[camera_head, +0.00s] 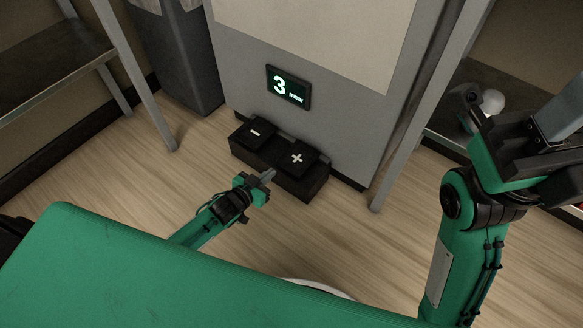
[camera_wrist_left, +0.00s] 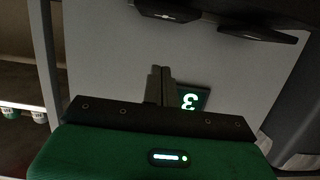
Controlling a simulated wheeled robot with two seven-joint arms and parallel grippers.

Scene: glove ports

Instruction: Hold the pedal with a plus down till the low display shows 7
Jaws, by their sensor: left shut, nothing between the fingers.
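The low display (camera_head: 289,87) is lit and shows a green 3 on the front of the grey cabinet. It also shows upside down in the left wrist view (camera_wrist_left: 193,98). Below it, the black pedal with a plus (camera_head: 297,158) is the right one of two on a black box on the floor. My left gripper (camera_head: 270,174) is shut and empty, its tips overlapping the front of the box, left of and below the plus mark. I cannot tell whether it touches. Its shut fingers (camera_wrist_left: 160,72) show in the wrist view. My right arm stands at the right; its fingertips are not clear.
The pedal with a minus (camera_head: 256,134) sits just left of the plus pedal. A grey post (camera_head: 420,110) rises right of the cabinet, and a shelf leg (camera_head: 137,82) stands at the left. Wooden floor in front of the box is clear apart from my left arm.

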